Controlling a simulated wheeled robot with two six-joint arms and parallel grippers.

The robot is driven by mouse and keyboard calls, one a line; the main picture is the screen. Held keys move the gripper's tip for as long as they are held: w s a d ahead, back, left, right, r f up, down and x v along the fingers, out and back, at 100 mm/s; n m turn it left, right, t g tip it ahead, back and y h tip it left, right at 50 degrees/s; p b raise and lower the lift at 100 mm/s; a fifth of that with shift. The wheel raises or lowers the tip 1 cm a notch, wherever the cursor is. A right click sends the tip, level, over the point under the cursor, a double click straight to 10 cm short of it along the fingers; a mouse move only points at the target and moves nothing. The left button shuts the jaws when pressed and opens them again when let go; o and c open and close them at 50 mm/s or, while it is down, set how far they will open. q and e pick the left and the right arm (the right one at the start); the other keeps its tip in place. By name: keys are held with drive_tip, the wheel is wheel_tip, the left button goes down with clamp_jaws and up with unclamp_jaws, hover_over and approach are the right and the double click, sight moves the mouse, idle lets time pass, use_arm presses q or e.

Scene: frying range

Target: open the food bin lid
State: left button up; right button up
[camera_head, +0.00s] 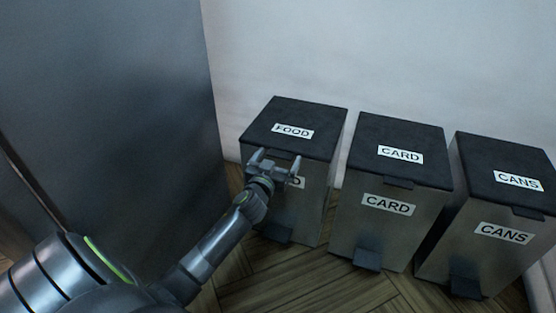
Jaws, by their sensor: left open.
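The food bin (308,213) is a grey box at the left of a row of three bins. Its dark lid (318,113) is shut and carries a white FOOD label. A second label on its front is partly hidden by my left gripper. My left gripper (276,158) is open, with its two fingers apart at the front edge of the food lid. I cannot tell whether the fingers touch the lid. The food bin's pedal (275,233) shows low at its front. My right gripper is not in view.
The card bin (385,230) and the cans bin (500,262) stand to the right, both with shut lids and front pedals. A pale wall (400,50) is behind the bins. A tall dark panel (110,90) stands at the left. Wooden floor (300,285) is clear in front.

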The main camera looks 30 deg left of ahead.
use_arm(q)
drive_tip(key=shift+w, duration=0.25)
drive_tip(key=c, duration=1.4)
drive_tip(key=shift+r+p, duration=0.25)
drive_tip(key=shift+p, duration=0.15)
